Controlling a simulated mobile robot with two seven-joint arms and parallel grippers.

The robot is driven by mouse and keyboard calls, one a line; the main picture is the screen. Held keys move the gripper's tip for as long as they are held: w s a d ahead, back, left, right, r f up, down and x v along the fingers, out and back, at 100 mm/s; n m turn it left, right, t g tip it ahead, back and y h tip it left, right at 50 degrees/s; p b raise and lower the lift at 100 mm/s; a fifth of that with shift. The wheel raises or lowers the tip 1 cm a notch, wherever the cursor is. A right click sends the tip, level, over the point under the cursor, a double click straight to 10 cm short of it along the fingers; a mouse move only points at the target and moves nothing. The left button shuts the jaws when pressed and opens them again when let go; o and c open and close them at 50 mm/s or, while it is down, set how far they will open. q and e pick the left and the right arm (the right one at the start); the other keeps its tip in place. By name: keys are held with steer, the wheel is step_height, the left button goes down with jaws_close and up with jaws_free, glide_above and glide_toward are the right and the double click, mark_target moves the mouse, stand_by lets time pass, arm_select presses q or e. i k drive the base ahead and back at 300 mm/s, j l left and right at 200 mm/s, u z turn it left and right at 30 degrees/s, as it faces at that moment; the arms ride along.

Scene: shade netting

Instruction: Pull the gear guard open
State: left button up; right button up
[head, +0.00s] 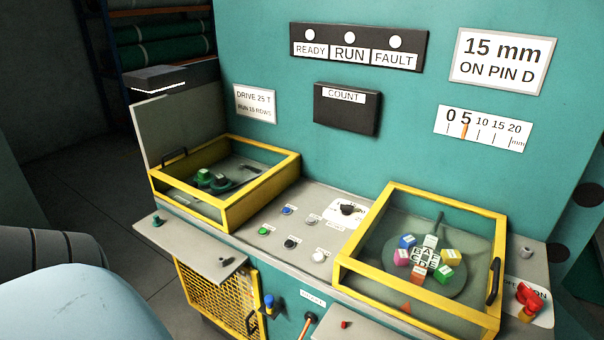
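The likely gear guard is a yellow-framed box with clear panes (262,200) at the left of the machine's ledge. Green gears (205,178) and a grey arm-like part show inside it. A dark handle (175,155) sits at its left end. The frame rests down on the ledge, and I see no gap under it. A second yellow-framed clear box (450,207) on the right covers a round disc (428,268) with coloured blocks, and has a dark handle (494,281) on its right side. Neither of my grippers is in view.
Push buttons (290,243) and a dark knob (347,209) lie between the boxes. A red knob (527,296) is at the far right. A yellow mesh door (212,292) is below. A grey shelf (187,243) juts out in front. The floor at left is clear.

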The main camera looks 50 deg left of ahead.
mark_target(156, 172)
steer(key=u, duration=2)
steer(key=i+j+u, duration=0.3)
steer(key=j, duration=0.1)
